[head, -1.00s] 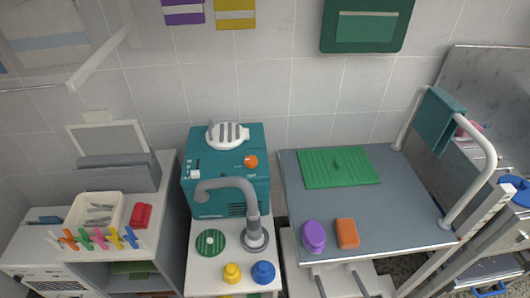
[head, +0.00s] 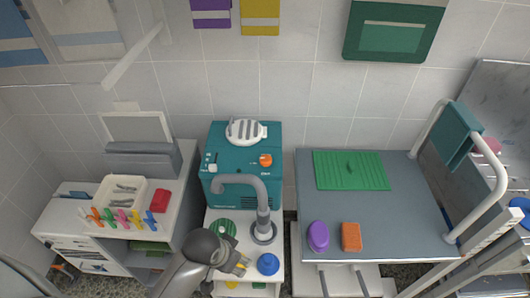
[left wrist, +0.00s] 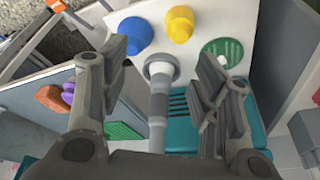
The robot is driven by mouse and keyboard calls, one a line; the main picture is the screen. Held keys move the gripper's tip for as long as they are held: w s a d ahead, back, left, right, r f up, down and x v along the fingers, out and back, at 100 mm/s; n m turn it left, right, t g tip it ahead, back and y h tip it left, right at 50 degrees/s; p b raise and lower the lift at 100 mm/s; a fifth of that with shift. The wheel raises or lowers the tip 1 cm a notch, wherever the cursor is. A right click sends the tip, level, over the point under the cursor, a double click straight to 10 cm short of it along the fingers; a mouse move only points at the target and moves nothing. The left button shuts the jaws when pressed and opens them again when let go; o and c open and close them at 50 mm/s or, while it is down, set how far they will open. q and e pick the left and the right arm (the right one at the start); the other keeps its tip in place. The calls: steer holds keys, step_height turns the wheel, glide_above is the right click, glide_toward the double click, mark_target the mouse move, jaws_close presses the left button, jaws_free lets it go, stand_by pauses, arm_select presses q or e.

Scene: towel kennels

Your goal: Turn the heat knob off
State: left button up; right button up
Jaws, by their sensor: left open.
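The orange heat knob (head: 265,160) is on the top right of the teal dryer-like machine (head: 230,187), which stands on a white cabinet. A grey curved hose (head: 240,181) rises in front of the machine. My left gripper (head: 241,266) is open and empty, low over the front of the cabinet, in front of and below the knob and apart from it. In the left wrist view, the open fingers (left wrist: 162,58) frame the hose (left wrist: 158,105) with the teal machine (left wrist: 180,137) beyond. I cannot make out the knob there. My right gripper is not in view.
A blue-capped item (head: 268,264) and a green disc (head: 222,229) lie on the cabinet near my left gripper; a yellow one (left wrist: 180,23) shows in the wrist view. A grey table (head: 409,190) with a green mat (head: 330,175) is to the right. The hose stands between gripper and machine.

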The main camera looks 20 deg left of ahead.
arm_select(q)
steer(key=w+r+m, duration=0.1)
steer(key=w+r, duration=0.3)
steer(key=w, duration=0.5)
steer(key=w+r+m, duration=0.1)
steer(key=w+r, duration=0.3)
steer(key=w, duration=0.4)
steer(key=h, duration=0.1)
glide_toward(265, 158)
steer(key=shift+m, duration=0.3)
steer(key=p+x, duration=0.1)
steer(key=x, duration=0.6)
steer(key=shift+d, duration=0.1)
steer(key=shift+x, duration=1)
steer(key=shift+c, duration=0.5)
